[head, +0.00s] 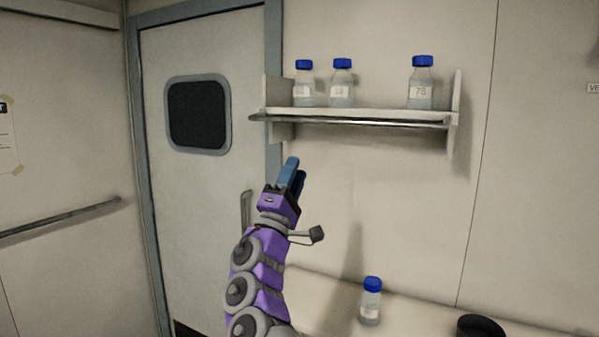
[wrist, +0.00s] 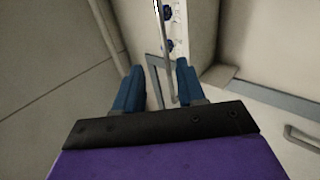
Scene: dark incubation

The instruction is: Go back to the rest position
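My gripper (head: 294,175) is at the end of my purple arm, raised in front of the wall below the left end of the shelf (head: 350,116). In the wrist view its two blue fingers (wrist: 158,88) stand apart with nothing between them. The gripper touches no bottle. Three clear bottles with blue caps stand upright on the shelf: a left one (head: 304,88), a middle one (head: 342,88) and a right one (head: 421,90). Another blue-capped bottle (head: 370,306) stands on the counter below.
The counter (head: 415,318) runs along the wall at the bottom, with a dark round object (head: 481,327) at its right. A door (head: 200,190) with a dark window (head: 198,114) and a handle (head: 246,212) is at the left. A rail (head: 60,218) runs along the left wall.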

